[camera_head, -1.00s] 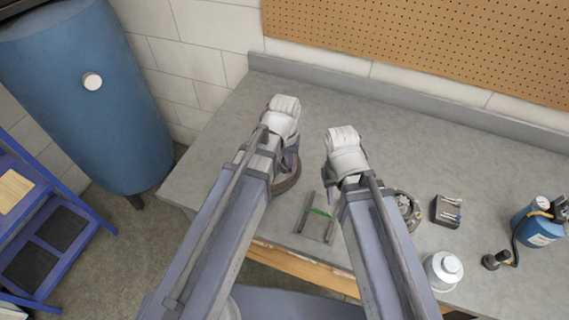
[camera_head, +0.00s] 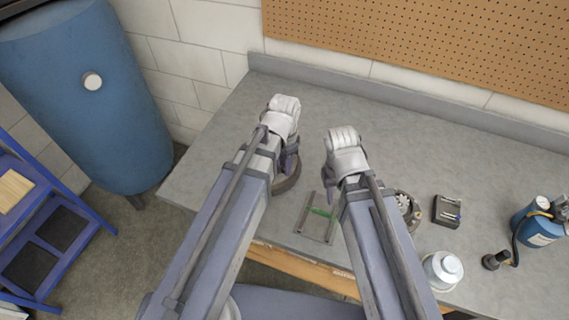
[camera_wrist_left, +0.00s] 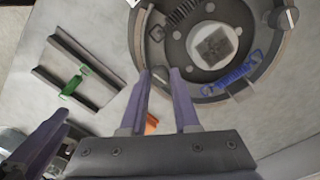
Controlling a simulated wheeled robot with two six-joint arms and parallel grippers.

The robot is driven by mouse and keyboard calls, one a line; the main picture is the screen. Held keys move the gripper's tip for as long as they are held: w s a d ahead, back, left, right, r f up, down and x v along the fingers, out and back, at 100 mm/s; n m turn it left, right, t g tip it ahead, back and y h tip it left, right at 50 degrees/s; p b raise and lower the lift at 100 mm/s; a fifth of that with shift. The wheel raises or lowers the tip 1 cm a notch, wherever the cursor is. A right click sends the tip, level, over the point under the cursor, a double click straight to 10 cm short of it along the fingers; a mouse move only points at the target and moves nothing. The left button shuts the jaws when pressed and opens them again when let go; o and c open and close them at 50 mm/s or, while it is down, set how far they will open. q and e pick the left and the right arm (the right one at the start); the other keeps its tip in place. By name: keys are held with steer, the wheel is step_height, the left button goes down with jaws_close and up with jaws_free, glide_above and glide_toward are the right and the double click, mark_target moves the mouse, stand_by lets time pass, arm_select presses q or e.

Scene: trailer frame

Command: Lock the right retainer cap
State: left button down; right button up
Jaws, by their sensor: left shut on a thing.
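A round brake assembly (camera_wrist_left: 204,92) lies on the bench and fills the upper right of the left wrist view. Its dark rim (camera_head: 288,183) shows in the head view under my left gripper. My left gripper (camera_wrist_left: 160,76) is shut on a small grey retainer cap (camera_wrist_left: 160,74) at the near edge of the assembly. The fingers hide part of the cap, so its lock position cannot be told. Another grey cap (camera_wrist_left: 285,18) sits at the assembly's far right. My right gripper (camera_head: 329,186) hangs beside the assembly, apart from it; its opening is unclear.
A metal channel tray (camera_wrist_left: 62,80) with a green spring (camera_wrist_left: 74,82) lies left of the assembly. A dish with gears (camera_head: 409,212), a small dark box (camera_head: 446,211), a white canister (camera_head: 442,270) and a blue tank (camera_head: 540,225) stand right. The back of the bench is clear.

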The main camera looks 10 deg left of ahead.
arm_select(q)
steer(key=shift+m, duration=0.6)
steer(key=c, duration=0.6)
jaws_free()
steer(key=shift+c, duration=0.2)
steer(key=shift+r, duration=0.15)
arm_select(e)
steer(key=shift+r, duration=0.15)
arm_select(q)
step_height(320, 180, up, 8)
steer(key=p, duration=0.8)
steer(key=shift+f, duration=0.2)
arm_select(e)
step_height(320, 180, up, 8)
steer(key=shift+f, duration=0.25)
arm_select(q)
steer(key=shift+f, duration=0.1)
